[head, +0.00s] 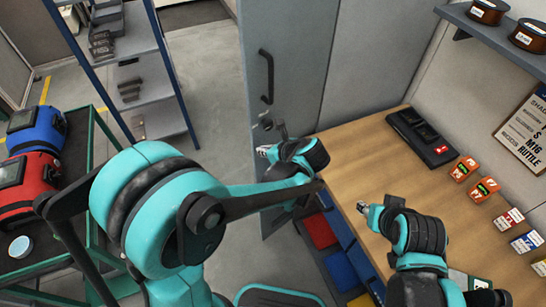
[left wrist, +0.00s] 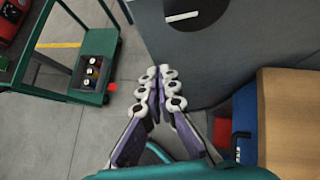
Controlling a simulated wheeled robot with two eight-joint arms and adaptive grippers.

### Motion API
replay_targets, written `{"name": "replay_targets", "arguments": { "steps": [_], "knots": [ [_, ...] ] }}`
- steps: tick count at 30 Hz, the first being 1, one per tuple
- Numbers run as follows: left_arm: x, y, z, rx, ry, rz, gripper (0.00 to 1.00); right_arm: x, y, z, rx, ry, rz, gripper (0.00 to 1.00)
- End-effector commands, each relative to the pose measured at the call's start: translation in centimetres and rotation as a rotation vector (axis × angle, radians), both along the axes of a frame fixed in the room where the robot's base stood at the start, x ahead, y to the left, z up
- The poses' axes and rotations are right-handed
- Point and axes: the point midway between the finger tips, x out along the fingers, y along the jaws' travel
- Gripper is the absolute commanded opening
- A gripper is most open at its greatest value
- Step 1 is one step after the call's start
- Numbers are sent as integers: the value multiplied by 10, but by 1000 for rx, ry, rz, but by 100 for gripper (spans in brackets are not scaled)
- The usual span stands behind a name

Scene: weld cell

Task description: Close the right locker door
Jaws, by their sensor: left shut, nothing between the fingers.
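The grey locker door (head: 290,50) with a black bar handle (head: 266,75) stands upright at the top middle of the head view. A round lock (head: 267,124) sits below the handle. I cannot tell how far the door stands open. My left gripper (head: 264,150) is in front of the door's lower part, below the lock, shut and empty. In the left wrist view its fingertips (left wrist: 160,74) are together, near the grey panel (left wrist: 230,45); contact cannot be told. My right gripper (head: 363,207) is over the wooden bench; its fingers are too small to read.
The wooden bench (head: 375,150) right of the door carries a black case (head: 420,135) and several small orange and white boxes. Blue and red bins (head: 318,232) sit under it. Floor between is clear.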

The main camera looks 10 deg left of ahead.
Motion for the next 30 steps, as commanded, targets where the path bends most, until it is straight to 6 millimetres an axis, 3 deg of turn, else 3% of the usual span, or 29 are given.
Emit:
{"name": "replay_targets", "arguments": {
  "steps": [5, 20, 25, 30],
  "knots": [
    [8, 10, 0, 0, -1, 1, 0, 0, 0, -2, 0, 0, 0, 40],
    [11, 13, 1, -1, -1, -11, 0, 0, 0, -2, 0, 0, 0, 40],
    [19, 28, 0, -1, -1, -60, 0, 0, 0, -3, 0, 0, 0, 40],
    [39, 54, 0, -2, -3, -161, 0, 0, 0, -5, 0, 0, 0, 40]
  ]
}}
